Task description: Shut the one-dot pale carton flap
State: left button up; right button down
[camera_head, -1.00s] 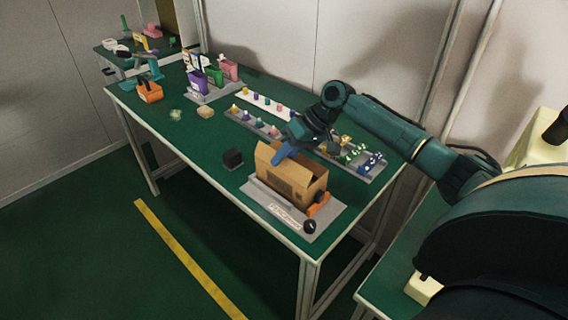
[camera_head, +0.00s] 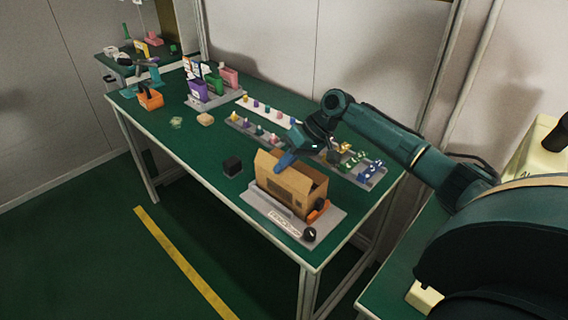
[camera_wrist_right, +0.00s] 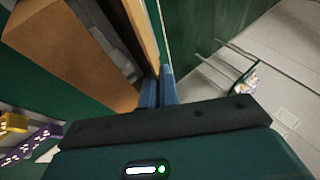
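A tan cardboard carton (camera_head: 289,189) stands open-topped on a grey base plate (camera_head: 335,217) near the table's front right corner. One flap (camera_head: 264,160) stands up at its left end. No dots can be made out on it. My right gripper (camera_head: 284,163) is over the carton's left part, close to that flap, its blue fingers pointing down-left. In the right wrist view its two fingers (camera_wrist_right: 159,88) lie close together with nothing clearly held. The carton (camera_wrist_right: 70,45) fills the upper left there, and a tan panel edge runs down to the fingertips; contact cannot be told. My left gripper is not visible.
A black cube (camera_head: 232,166) sits left of the carton. An orange handle (camera_head: 319,210) and a black knob (camera_head: 309,235) are at its right end. Trays of small coloured pieces (camera_head: 361,166) lie behind it. The table's front left is mostly clear.

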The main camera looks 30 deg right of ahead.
jog(key=shift+d+y, duration=0.1)
jog(key=shift+y, duration=0.3)
jog(key=shift+d+f+m+y, duration=0.1)
jog(key=shift+f+m+y, duration=0.2)
jog(key=shift+y, duration=0.1)
jog(key=y+b, duration=0.1)
jog(key=f+y+b, duration=0.1)
jog(key=shift+w+d+m+g+y, duration=0.2)
jog(key=shift+d+m+g+y, duration=0.1)
jog(key=shift+d+y, duration=0.1)
jog(key=shift+y+b, duration=0.3)
jog(key=shift+r, duration=0.15)
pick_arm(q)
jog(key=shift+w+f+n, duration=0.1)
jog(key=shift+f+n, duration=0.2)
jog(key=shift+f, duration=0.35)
pick_arm(e)
jog(key=c, duration=2.1)
grip_release()
jog(key=o, duration=0.5)
jog(key=shift+c, duration=0.2)
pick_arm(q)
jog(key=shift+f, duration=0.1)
pick_arm(e)
jog(key=shift+s, duration=0.1)
